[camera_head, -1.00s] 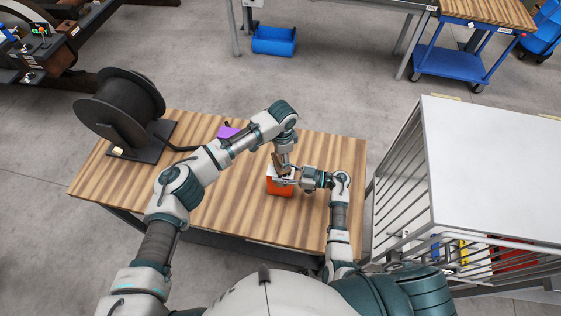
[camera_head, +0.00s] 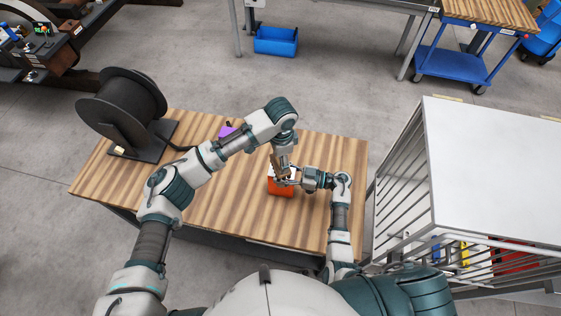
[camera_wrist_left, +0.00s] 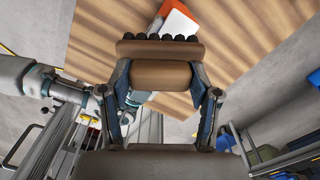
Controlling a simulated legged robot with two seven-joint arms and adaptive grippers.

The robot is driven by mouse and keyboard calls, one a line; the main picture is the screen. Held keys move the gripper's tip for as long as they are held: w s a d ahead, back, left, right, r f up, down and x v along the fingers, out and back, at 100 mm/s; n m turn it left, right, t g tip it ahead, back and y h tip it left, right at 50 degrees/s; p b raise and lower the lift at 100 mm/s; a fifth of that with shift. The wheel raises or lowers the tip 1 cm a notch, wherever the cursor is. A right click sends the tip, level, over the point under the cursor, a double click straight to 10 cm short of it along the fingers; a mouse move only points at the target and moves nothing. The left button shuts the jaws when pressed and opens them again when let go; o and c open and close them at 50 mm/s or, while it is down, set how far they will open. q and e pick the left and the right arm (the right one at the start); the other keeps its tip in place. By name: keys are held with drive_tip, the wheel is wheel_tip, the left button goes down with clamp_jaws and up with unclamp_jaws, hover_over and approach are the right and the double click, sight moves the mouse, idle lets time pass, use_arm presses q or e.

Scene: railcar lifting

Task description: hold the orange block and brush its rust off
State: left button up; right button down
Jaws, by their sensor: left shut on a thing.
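The orange block (camera_head: 281,189), with a white top face, is on the wooden table near its front right. Its orange side and white top also show at the top of the left wrist view (camera_wrist_left: 180,19). My left gripper (camera_head: 279,165) points down over the block and is shut on a brush (camera_wrist_left: 155,49) with a brown wooden body and dark bristles. The bristles are close to the white top; I cannot tell whether they touch. My right gripper (camera_head: 288,182) reaches in from the right at the block's upper edge. Its fingers are too small and covered to judge their grip.
A black cable spool (camera_head: 121,112) stands on the table's left end. A purple item (camera_head: 226,131) lies near the back edge. A white-topped rack (camera_head: 490,170) stands right of the table. The table (camera_head: 225,210) is bare left of the block.

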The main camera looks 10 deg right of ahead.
use_arm(q)
drive_tip(key=shift+r, duration=1.35)
use_arm(e)
drive_tip(key=shift+c, duration=1.8)
unclamp_jaws()
drive_tip(key=v, duration=1.2)
use_arm(q)
drive_tip(key=shift+a, duration=0.1)
use_arm(e)
drive_tip(key=shift+w+f, duration=0.1)
drive_tip(key=shift+f, duration=0.05)
